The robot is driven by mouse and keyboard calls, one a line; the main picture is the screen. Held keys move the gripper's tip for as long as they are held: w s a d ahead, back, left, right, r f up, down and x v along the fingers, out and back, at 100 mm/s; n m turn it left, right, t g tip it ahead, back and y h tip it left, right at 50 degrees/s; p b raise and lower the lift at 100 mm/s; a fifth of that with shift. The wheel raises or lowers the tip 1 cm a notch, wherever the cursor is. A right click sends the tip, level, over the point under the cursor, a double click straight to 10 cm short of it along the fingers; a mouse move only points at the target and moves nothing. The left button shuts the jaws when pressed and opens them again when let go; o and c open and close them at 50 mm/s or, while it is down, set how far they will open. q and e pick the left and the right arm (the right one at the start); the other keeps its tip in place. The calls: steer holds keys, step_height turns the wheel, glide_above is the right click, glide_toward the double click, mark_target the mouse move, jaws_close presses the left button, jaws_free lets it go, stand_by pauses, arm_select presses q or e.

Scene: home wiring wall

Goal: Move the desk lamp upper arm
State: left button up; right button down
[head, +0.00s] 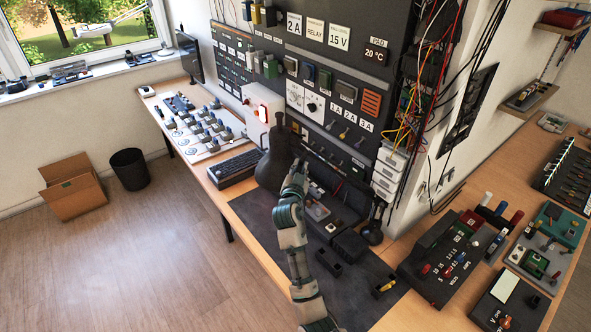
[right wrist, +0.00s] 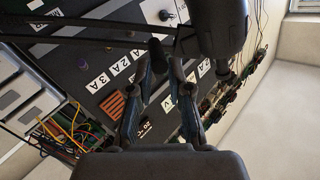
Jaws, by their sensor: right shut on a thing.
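The desk lamp is black. Its bell-shaped head (head: 275,165) hangs over the workbench in the head view, with a narrow neck above it. In the right wrist view the lamp head (right wrist: 215,30) is at the upper right, and the thin dark bars of the upper arm (right wrist: 85,20) run in from the left. My right gripper (head: 297,168) is at the right side of the lamp head in the head view. In the right wrist view its fingers (right wrist: 165,55) close together at the lamp's upper arm; the exact contact is partly hidden. My left gripper is out of view.
A dark wiring panel (head: 330,60) stands close behind the lamp. A dark mat (head: 265,225) with small boxes lies below. A keyboard (head: 233,168) and a monitor (head: 190,57) are to the left. A module board (head: 440,255) stands at the right. The floor at left is mostly clear.

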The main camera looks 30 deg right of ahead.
steer(key=c, duration=1.2)
jaws_free()
steer(key=shift+s+d+f, duration=0.2)
steer(key=shift+d+f, duration=0.15)
steer(key=shift+d, duration=0.05)
steer(key=shift+o, duration=0.5)
steer(key=shift+d, duration=0.3)
steer(key=shift+w+a+r, duration=0.1)
steer(key=shift+a, duration=0.25)
steer(key=v, duration=1.2)
steer(key=shift+a, duration=0.2)
steer(key=shift+w+d, duration=0.1)
